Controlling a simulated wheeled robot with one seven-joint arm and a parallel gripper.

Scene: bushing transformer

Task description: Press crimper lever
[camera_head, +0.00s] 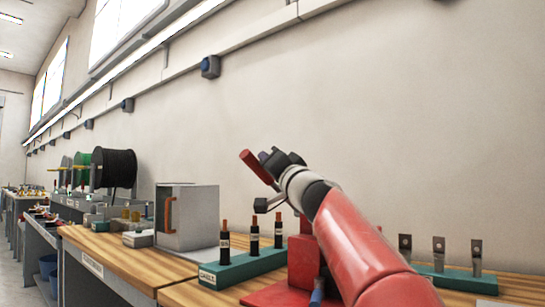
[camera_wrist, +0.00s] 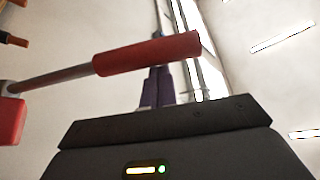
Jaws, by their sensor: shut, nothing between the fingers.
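The crimper lever ends in a red cylindrical handle (camera_head: 258,168), raised and tilted in the head view. In the wrist view the handle (camera_wrist: 148,53) crosses in front of my fingers, and its metal rod (camera_wrist: 50,80) runs down left to a red block (camera_wrist: 10,118). The red crimper body (camera_head: 303,260) stands on the bench, partly hidden by my red arm. My gripper (camera_head: 265,155) is shut and empty beside the handle.
A green stand (camera_head: 242,268) with several black, copper-tipped cables is left of the crimper. Another green stand (camera_head: 455,279) with metal lugs is at the right. A grey box (camera_head: 187,217) with an orange handle and cable spools (camera_head: 114,168) are farther left. The wall is behind.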

